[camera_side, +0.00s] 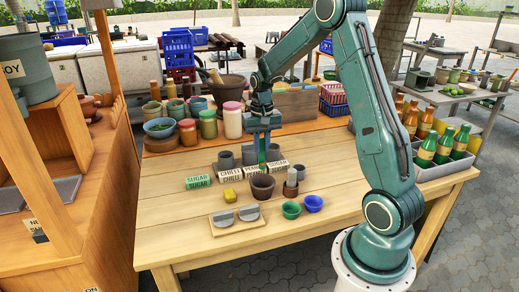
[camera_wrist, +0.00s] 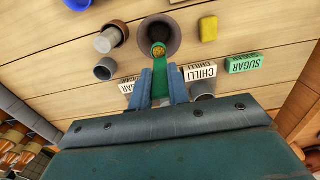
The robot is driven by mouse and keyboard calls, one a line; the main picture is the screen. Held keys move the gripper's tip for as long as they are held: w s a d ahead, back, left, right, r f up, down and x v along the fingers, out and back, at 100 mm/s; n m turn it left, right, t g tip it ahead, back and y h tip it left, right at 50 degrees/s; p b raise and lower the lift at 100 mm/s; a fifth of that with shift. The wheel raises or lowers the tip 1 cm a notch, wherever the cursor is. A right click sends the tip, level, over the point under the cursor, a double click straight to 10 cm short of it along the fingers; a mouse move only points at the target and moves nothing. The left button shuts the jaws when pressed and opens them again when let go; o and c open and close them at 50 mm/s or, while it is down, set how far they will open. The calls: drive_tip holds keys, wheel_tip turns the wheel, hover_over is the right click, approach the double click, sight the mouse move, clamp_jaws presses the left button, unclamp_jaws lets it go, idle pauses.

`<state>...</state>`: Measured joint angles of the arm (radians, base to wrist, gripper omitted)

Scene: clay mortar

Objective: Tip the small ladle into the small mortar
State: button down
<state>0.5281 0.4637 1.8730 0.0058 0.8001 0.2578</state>
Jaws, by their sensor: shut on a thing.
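My gripper (camera_wrist: 161,80) is shut on the green handle of the small ladle (camera_wrist: 160,77), above the table. The ladle's bowl, at the handle's far end, holds something yellow-brown and overlaps the near part of the mortar's mouth in the wrist view. In the side view the green ladle (camera_side: 262,150) hangs below my gripper (camera_side: 263,135), behind the mortar. The small mortar (camera_side: 262,188) is a dark brown clay pot, upright on the table; it also shows in the wrist view (camera_wrist: 172,30). Its inside is partly hidden by the ladle, and I cannot tell whether they touch.
White chilli blocks (camera_side: 230,170) and a green sugar block (camera_side: 198,183) stand behind and left. A yellow block (camera_side: 229,203) is left of the mortar. A cup with a pestle (camera_side: 291,187), a green bowl (camera_side: 291,210) and a blue bowl (camera_side: 313,203) are right. A board (camera_side: 220,229) lies in front.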

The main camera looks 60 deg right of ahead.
drive_tip(key=shift+a+f, duration=0.1)
drive_tip(key=w+a+f+g+h, duration=0.1)
drive_tip(key=a+f+g+h, duration=0.2)
drive_tip(key=h, duration=0.8)
drive_tip(key=shift+w+a+f+h, duration=0.3)
drive_tip(key=shift+a+f, duration=0.95)
drive_tip(key=shift+f, duration=0.5)
drive_tip(key=shift+s+d+r+t+y, duration=0.15)
drive_tip(key=shift+d+r+y, duration=0.2)
drive_tip(key=shift+y, duration=0.3)
drive_tip(key=shift+d+r+t+y, duration=0.2)
drive_tip(key=shift+r+y, duration=0.2)
drive_tip(key=shift+y, duration=0.2)
drive_tip(key=shift+s+d+r+t+y, duration=0.15)
drive_tip(key=shift+d+r+y, duration=0.2)
drive_tip(key=shift+y, duration=0.3)
drive_tip(key=shift+a, duration=0.15)
drive_tip(key=shift+r, duration=0.15)
